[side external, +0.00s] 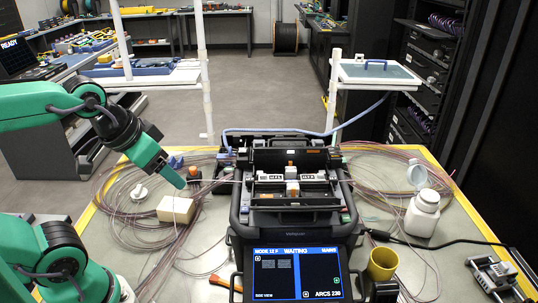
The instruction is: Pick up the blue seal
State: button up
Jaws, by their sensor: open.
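A small blue piece (176,161), which looks like the blue seal, stands on the table left of the black splicer, among coiled fibers. It is too small to make out its exact shape. My gripper (181,184) comes down from the left, with its tip close above a beige block (177,209) and on the near side of the blue piece in the picture. Its fingers are seen nearly edge-on; they are open and nothing shows between them. I cannot tell whether the tip touches the block.
The fusion splicer (290,215) fills the table's middle, its screen reading WAITING. Coiled fibers lie on both sides. A white bottle (423,212) and a yellow cup (382,264) stand at right. A white knob-like part (139,192) and orange-handled tool (222,283) lie at left.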

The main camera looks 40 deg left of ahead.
jog(key=w+a+r+n+g, duration=0.2)
jog(key=w+a, duration=0.5)
jog(key=w, duration=0.2)
jog(key=n+g, duration=0.4)
jog(key=n, duration=0.3)
send_over(176, 163)
notch_tip(176, 163, down, 18)
jog(key=shift+w+a+f, duration=0.1)
jog(key=shift+w+f, duration=0.1)
jog(key=shift+f, duration=0.5)
jog(key=shift+w+f, duration=0.2)
jog(key=shift+f, duration=0.5)
jog(key=shift+f, duration=0.1)
jog(key=shift+s+f, duration=0.1)
jog(key=shift+f, duration=2.4)
